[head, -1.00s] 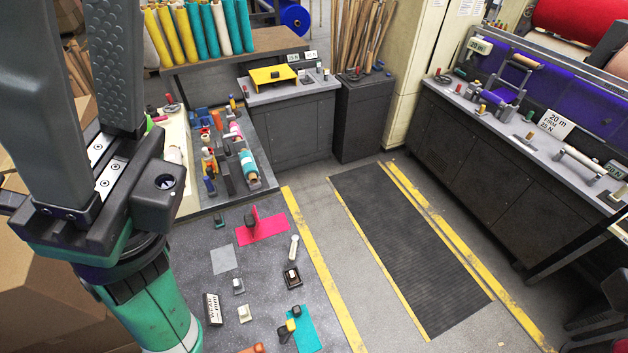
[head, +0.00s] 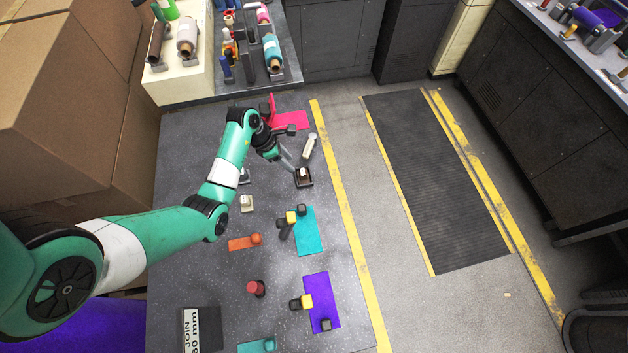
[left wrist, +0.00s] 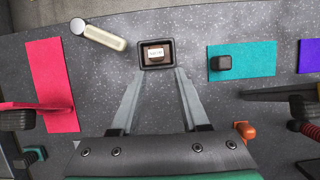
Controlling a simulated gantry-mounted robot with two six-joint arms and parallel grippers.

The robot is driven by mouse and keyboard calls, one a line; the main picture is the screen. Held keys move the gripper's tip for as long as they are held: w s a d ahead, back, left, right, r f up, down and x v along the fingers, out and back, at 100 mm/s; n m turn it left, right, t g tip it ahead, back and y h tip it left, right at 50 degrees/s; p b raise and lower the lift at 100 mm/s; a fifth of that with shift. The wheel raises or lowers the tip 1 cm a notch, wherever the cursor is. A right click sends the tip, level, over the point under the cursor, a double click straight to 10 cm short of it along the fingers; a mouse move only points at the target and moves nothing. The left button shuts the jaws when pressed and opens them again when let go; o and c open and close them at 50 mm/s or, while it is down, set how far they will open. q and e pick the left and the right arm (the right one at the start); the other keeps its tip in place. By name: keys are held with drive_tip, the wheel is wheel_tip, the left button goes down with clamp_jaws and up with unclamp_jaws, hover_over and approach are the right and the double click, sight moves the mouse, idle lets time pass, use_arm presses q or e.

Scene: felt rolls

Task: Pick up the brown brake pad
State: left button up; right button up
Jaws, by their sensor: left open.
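The brown brake pad (head: 303,173) appears to be the small brown block with a white label in a small dark square tray (head: 309,183). In the left wrist view the brown block (left wrist: 156,47) sits inside the tray (left wrist: 142,60), just beyond my fingertips. My left gripper (head: 290,162) reaches in from the left over the grey table and is beside the tray. In the left wrist view its two fingers (left wrist: 158,82) are spread, with only speckled tabletop between them. My right gripper is in no view.
A pale handled tool (head: 309,146) lies close behind the tray. A pink felt piece (head: 293,120) lies farther back, and a teal felt piece (head: 309,235) in front. An orange piece (head: 240,243) and purple felt (head: 321,295) lie nearer. Cardboard boxes (head: 60,110) stand at left.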

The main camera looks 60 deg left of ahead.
sight(302, 172)
use_arm(q)
drive_tip(key=x, duration=0.2)
drive_tip(key=b+x, duration=0.1)
drive_tip(key=x, duration=0.1)
drive_tip(key=b+x, duration=0.1)
drive_tip(key=x, duration=0.1)
drive_tip(key=shift+w+a+f, duration=0.1)
drive_tip(key=shift+a+f, duration=0.1)
drive_tip(key=shift+a, duration=0.05)
drive_tip(key=b+x, duration=0.3)
drive_tip(key=x, duration=0.2)
drive_tip(key=shift+w, duration=0.2)
clamp_jaws()
